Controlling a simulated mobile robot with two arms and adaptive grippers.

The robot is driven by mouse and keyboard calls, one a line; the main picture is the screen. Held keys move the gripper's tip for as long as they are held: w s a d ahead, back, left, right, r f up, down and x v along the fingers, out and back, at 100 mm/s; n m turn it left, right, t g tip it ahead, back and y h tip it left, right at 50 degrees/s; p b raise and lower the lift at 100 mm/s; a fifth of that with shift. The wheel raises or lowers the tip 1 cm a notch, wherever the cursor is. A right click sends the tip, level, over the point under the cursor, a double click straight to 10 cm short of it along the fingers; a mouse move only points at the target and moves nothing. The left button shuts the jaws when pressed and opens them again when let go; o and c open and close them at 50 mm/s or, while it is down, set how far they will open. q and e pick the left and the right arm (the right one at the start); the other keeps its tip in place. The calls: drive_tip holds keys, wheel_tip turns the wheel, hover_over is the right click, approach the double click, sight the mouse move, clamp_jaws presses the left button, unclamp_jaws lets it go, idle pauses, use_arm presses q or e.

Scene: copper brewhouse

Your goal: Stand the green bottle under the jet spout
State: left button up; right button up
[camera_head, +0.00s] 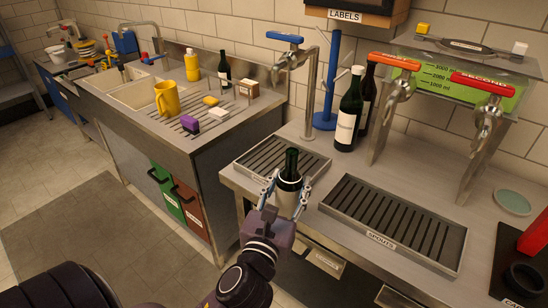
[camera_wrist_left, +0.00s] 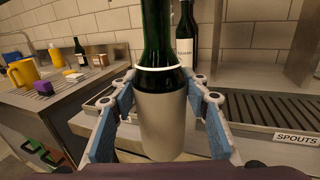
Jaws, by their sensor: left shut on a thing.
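My left gripper (camera_head: 283,194) is shut on a green bottle (camera_head: 290,165) with a plain pale label, and holds it upright. In the left wrist view the gripper's blue-padded fingers (camera_wrist_left: 160,128) sit on both sides of the label of this bottle (camera_wrist_left: 160,115). The bottle is at the front of a slotted drip tray (camera_head: 256,160); I cannot tell whether its base touches anything. A tall steel spout with a blue lever (camera_head: 310,85) rises behind that tray, its nozzle above and behind the bottle. No jet label is readable. My right gripper is not in view.
A larger drip tray marked SPOUTS (camera_head: 405,220) lies to the right, below orange (camera_head: 395,62) and red (camera_head: 483,84) taps. A labelled green bottle (camera_head: 348,112) and a darker bottle stand behind. A sink counter (camera_head: 190,138) with a yellow jug (camera_head: 166,98) is at left.

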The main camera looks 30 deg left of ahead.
use_arm(q)
drive_tip(key=w+a+r+n+g+y+b, duration=0.1)
drive_tip(key=w+a+r+n+g+y, duration=0.2)
drive_tip(key=a, duration=0.4)
drive_tip(key=w+a+f, duration=0.2)
drive_tip(key=w+a, duration=0.2)
drive_tip(key=w, duration=0.3)
drive_tip(key=w+a+f+y, duration=0.1)
drive_tip(key=w+a+f, duration=0.1)
drive_tip(key=w+a, duration=0.3)
drive_tip(key=w, duration=0.3)
drive_tip(key=shift+f+n+t, duration=0.3)
drive_tip(key=shift+t, duration=0.1)
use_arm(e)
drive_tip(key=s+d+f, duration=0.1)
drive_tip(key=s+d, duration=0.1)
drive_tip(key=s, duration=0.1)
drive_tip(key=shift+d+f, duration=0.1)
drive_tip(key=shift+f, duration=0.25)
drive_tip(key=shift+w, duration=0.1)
use_arm(q)
drive_tip(key=o, duration=1.4)
drive_tip(key=shift+f, duration=0.2)
drive_tip(key=shift+c, duration=0.2)
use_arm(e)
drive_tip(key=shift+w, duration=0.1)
